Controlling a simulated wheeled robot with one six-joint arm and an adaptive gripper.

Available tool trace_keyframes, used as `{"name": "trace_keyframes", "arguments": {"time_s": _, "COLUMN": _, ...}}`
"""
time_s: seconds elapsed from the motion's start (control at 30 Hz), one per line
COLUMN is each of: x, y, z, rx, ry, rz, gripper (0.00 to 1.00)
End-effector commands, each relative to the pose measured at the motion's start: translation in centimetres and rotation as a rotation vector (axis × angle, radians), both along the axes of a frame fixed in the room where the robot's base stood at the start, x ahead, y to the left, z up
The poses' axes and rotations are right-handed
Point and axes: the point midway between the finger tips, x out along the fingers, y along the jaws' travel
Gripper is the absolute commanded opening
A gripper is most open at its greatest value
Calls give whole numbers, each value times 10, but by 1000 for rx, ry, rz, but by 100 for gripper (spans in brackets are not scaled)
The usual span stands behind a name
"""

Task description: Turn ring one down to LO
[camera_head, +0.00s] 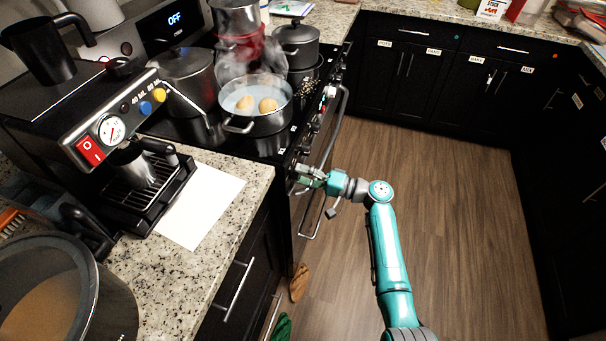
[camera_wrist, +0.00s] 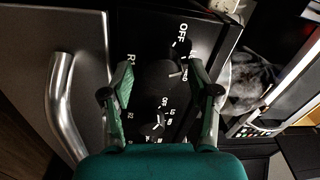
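In the wrist view, the black control panel (camera_wrist: 150,82) fills the middle, turned sideways. The knob by the R1 label (camera_wrist: 131,57) is dark, at the upper part (camera_wrist: 181,51), close to large OFF lettering; its exact setting is unclear. A second knob (camera_wrist: 155,125) sits by the R2 label, with its own OFF and LO marks. My gripper (camera_wrist: 160,66) is open, its green fingers spread on either side of the panel, with nothing between them. In the head view, my gripper (camera_head: 298,174) is at the near end of the stove front (camera_head: 292,153), partly blending into it.
A steaming pot (camera_head: 256,124) with two egg-like things stands on the stove, among other pots (camera_head: 297,45). A curved metal handle (camera_wrist: 62,105) runs left of my gripper. A coffee machine (camera_head: 95,125) stands on the left counter. The wooden floor (camera_head: 450,220) is open at right.

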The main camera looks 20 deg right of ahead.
Motion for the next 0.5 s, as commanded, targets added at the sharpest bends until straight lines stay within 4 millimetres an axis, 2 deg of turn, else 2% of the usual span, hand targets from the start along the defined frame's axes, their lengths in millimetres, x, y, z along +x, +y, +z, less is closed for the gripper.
{"name": "trace_keyframes", "arguments": {"time_s": 0.33, "x": -1, "y": -3, "z": 1, "rx": 1, "ry": -2, "rz": -2, "gripper": 67}}
{"name": "trace_keyframes", "arguments": {"time_s": 0.5, "x": -11, "y": -18, "z": -1, "rx": 1, "ry": -2, "rz": -4, "gripper": 67}}
